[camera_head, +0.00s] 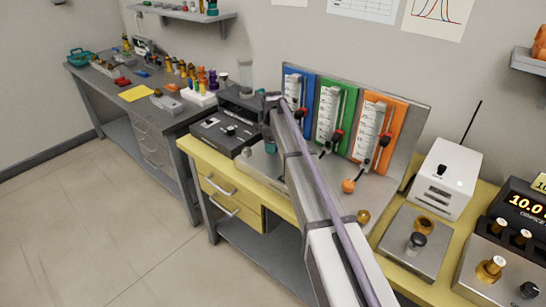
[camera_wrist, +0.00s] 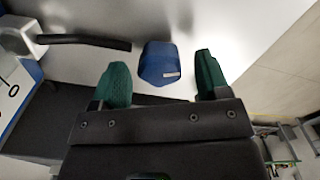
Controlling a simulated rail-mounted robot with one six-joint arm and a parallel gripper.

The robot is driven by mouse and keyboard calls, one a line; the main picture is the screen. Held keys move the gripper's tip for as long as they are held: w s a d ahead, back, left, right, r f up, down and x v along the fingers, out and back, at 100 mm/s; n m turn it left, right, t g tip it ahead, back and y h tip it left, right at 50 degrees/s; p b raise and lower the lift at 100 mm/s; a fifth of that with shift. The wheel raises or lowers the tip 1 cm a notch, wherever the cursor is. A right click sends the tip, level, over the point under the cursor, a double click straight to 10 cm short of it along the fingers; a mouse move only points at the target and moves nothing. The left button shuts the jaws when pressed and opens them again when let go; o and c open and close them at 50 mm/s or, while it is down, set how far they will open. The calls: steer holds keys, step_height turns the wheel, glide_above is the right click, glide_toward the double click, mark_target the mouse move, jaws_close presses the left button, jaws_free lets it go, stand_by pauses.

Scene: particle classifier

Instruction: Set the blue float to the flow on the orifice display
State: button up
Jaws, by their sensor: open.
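The blue flowmeter panel (camera_head: 288,78) stands at the left of three panels on a metal stand, partly hidden behind my arm. Its white scale is too small to read. The orifice display (camera_head: 528,203) at the right edge reads about 10.0 and is cut off by the frame. My gripper (camera_wrist: 160,68) is open, its green fingertips on either side of a blue faceted knob (camera_wrist: 158,62) in the wrist view. Gaps show on both sides, so the fingers appear not to touch it. In the head view my gripper (camera_head: 268,135) is small and dark, left of the stand.
Green (camera_head: 334,110) and orange (camera_head: 378,125) panels with red-and-black pointers stand to the right. An orange ball knob (camera_head: 348,186) sits before them. A dark rod (camera_wrist: 85,41) lies left of the blue knob. A white box (camera_head: 446,180) with an antenna stands farther right.

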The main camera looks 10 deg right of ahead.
steer(key=shift+f, duration=0.3)
steer(key=shift+c, duration=0.2)
steer(key=c, duration=0.9)
steer(key=shift+o, duration=0.2)
steer(key=shift+m, duration=0.3)
steer(key=m, duration=0.9)
steer(key=shift+m, duration=0.3)
steer(key=m, duration=0.5)
steer(key=shift+m, duration=0.3)
steer(key=m, duration=0.4)
steer(key=shift+m, duration=0.4)
